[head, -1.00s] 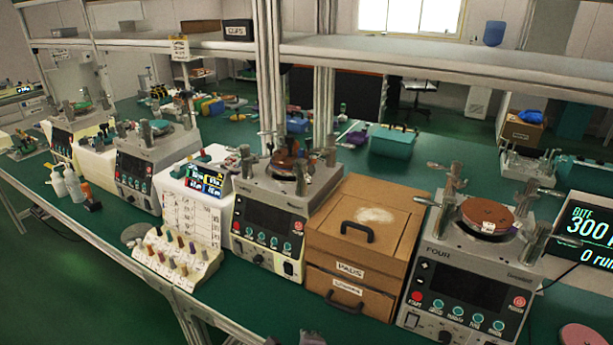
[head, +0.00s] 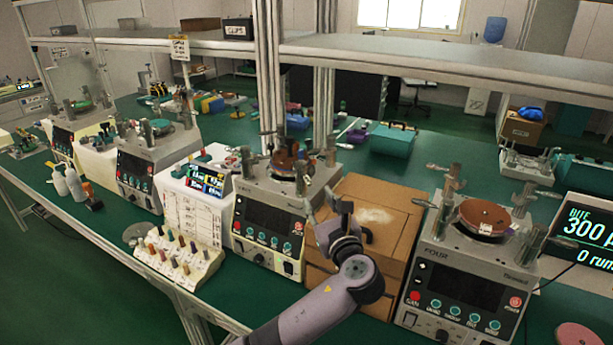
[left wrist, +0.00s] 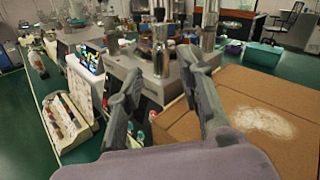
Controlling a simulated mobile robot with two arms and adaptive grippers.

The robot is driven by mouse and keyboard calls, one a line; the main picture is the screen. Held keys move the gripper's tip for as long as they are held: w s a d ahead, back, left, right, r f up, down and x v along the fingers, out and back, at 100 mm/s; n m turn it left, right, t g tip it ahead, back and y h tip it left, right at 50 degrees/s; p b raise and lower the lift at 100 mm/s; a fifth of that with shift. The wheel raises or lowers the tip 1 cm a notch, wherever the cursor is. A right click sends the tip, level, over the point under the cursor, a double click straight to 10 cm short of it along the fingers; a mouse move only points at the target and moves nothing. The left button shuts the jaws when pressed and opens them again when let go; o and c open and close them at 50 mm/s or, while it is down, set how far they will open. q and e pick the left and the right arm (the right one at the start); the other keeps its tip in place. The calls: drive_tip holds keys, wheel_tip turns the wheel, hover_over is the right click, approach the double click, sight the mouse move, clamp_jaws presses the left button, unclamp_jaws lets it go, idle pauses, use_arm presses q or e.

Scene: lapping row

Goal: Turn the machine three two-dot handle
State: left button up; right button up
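Machine three (head: 268,217) is the grey polishing machine in the middle of the bench, with a dark screen and a row of buttons. A reddish-brown disc (head: 287,160) lies on its top, with metal posts and handles around it. The dots on the handles are too small to tell. My left gripper (head: 318,202) is open and empty, in front of the machine's right side and over the front of the wooden box. In the left wrist view its two fingers (left wrist: 160,75) stand apart, with machine three (left wrist: 122,66) ahead. My right gripper is not in view.
The wooden pads box (head: 395,215) stands right of machine three, and machine four (head: 465,285) beyond it. A small display (head: 207,180) and a rack of coloured pegs (head: 178,258) stand to the left. A metal shelf (head: 430,62) and its upright cross above and behind.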

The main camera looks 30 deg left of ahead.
sight(306, 175)
use_arm(q)
drive_tip(key=p+x, duration=0.1)
drive_tip(key=x, duration=1)
drive_tip(key=shift+a+p, duration=0.1)
drive_tip(key=shift+p, duration=0.3)
drive_tip(key=shift+c, duration=0.4)
drive_tip(key=shift+f, duration=0.1)
clamp_jaws()
